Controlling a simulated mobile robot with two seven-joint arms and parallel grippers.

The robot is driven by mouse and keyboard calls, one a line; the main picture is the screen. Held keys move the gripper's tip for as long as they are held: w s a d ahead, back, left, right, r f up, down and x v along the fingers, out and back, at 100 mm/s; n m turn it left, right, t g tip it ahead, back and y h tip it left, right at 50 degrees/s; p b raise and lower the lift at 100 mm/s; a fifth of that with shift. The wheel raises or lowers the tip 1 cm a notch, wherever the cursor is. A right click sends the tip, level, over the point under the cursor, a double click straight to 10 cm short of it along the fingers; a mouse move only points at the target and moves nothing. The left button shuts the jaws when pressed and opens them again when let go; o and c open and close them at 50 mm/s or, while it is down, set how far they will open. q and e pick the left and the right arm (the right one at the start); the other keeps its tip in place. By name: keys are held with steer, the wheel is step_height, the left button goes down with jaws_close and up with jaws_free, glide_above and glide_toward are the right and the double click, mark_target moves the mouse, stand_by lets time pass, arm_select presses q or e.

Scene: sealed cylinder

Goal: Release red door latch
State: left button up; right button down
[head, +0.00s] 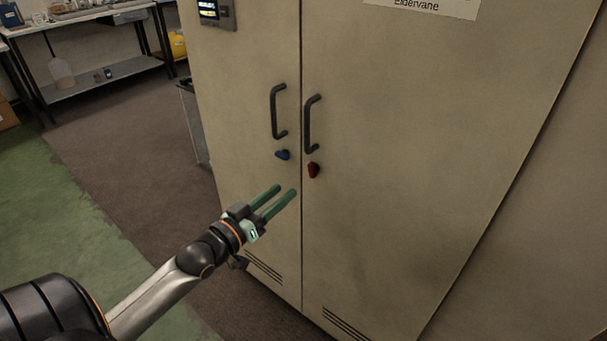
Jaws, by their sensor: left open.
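The red door latch (313,170) is a small knob on the right door of a beige cabinet (400,150), just below that door's dark handle (311,124). It tilts slightly, with its lower end toward the lower right. My left gripper (287,191) has two parallel green fingers, apart and empty. It is in front of the cabinet, below and left of the red latch, and appears not to touch it. My right gripper is not in view.
A blue latch (282,155) sits on the left door under its own dark handle (277,111). A control panel (215,13) is at the upper left of the cabinet. A bench (95,80) stands at the back left.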

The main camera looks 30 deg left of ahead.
mark_target(309, 171)
arm_select(q)
steer(key=w, duration=0.9)
steer(key=shift+w+d+b, duration=0.2)
steer(key=shift+d+b, duration=0.1)
steer(key=shift+d, duration=0.05)
steer(key=shift+c, duration=0.2)
jaws_close()
